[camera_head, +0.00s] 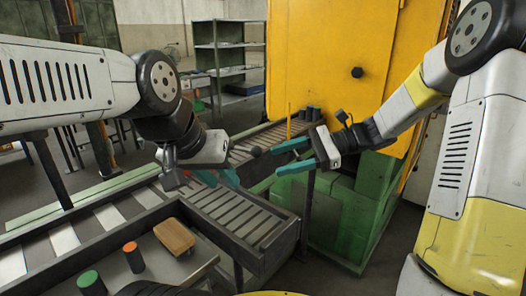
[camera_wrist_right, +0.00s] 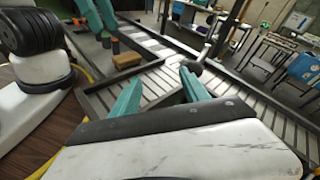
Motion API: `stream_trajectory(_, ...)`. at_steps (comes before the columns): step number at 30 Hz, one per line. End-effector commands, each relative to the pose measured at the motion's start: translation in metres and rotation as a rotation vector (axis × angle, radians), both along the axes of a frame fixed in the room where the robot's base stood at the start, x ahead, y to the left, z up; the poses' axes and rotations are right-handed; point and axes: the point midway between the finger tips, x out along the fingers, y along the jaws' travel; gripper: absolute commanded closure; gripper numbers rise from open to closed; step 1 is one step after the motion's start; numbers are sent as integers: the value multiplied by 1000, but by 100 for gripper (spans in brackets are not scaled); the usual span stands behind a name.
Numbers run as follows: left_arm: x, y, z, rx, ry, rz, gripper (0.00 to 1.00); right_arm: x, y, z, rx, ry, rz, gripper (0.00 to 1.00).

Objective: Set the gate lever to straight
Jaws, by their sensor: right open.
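The lever's base is largely hidden.
A roller conveyor (camera_head: 238,222) branches below the grippers. A tan block (camera_head: 175,236), a green-topped cylinder (camera_head: 91,283) and an orange-topped cylinder (camera_head: 133,257) stand at the front left. Dark cylinders (camera_head: 312,113) stand by the yellow furnace (camera_head: 330,50).

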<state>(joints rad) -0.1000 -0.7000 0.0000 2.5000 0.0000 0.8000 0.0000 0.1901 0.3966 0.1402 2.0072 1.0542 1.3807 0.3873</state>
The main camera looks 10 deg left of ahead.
Motion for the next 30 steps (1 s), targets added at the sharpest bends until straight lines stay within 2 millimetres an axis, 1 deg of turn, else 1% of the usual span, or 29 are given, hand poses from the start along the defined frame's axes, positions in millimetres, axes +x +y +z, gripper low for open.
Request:
stream_trajectory(1, 0, 0, 0, 0, 0, 0, 67, 13, 1, -4, 57, 59, -26, 47)
stream_trajectory(3, 0, 0, 0, 0, 0, 0, 67, 28, 2, -6, 124, 123, -56, 47)
stream_trajectory(6, 0, 0, 0, 0, 0, 0, 67, 45, 2, -8, 196, 187, -89, 47)
stream_trajectory(9, 0, 0, 0, 0, 0, 0, 67, 54, 2, -9, 235, 221, -106, 47)
stream_trajectory(11, 0, 0, 0, 0, 0, 0, 67, 56, 3, -9, 246, 229, -109, 47)
stream_trajectory(14, 0, 0, 0, 0, 0, 0, 67, 55, 12, -8, 250, 232, -110, 47)
stream_trajectory(21, 0, 0, 0, 0, 0, 0, 67, 50, 50, -9, 247, 232, -107, 47)
stream_trajectory(24, 0, 0, 0, 0, 0, 0, 67, 49, 64, -9, 247, 229, -108, 47)
stream_trajectory(30, 0, 0, 0, 0, 0, 0, 67, 48, 78, -9, 246, 230, -111, 47)
